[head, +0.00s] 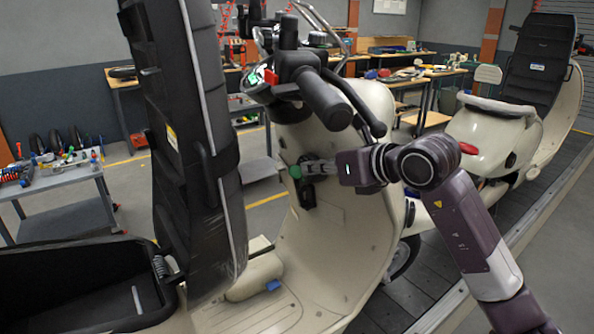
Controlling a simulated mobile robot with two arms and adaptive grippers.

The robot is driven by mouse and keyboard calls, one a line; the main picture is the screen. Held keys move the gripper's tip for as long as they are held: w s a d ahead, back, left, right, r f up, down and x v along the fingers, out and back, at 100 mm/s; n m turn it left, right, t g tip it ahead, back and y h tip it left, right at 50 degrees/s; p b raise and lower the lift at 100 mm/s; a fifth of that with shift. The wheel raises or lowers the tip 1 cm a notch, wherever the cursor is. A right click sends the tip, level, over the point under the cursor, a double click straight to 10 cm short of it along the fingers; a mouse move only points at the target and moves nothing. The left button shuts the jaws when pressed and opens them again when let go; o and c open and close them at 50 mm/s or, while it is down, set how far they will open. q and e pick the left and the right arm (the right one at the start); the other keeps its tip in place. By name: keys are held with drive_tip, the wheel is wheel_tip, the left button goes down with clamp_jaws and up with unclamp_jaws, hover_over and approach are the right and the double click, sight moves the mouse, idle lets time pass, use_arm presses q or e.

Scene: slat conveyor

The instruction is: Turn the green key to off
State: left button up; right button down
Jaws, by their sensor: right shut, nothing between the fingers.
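The green key (295,172) sits on the inner front panel of the cream scooter (330,240), below the handlebar. Its green head shows just left of my right gripper's fingertips. My right gripper (306,168) comes in from the right and is shut with nothing between its fingers. Its tips are at or very close to the key; I cannot tell whether they touch it. The key's turn position is too small to read. A black part (307,194) shows just below the fingers. My left gripper is out of view.
The scooter's raised black seat (185,140) stands left of the key, and the black handlebar grip (325,98) hangs above it. A second cream scooter (490,140) stands behind on the slat conveyor (420,290). A tool cart (60,185) is at the left.

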drive_tip(key=shift+r+v, duration=0.25)
drive_tip(key=shift+v, duration=2.1)
drive_tip(key=shift+w+a, duration=0.1)
drive_tip(key=shift+w, duration=0.05)
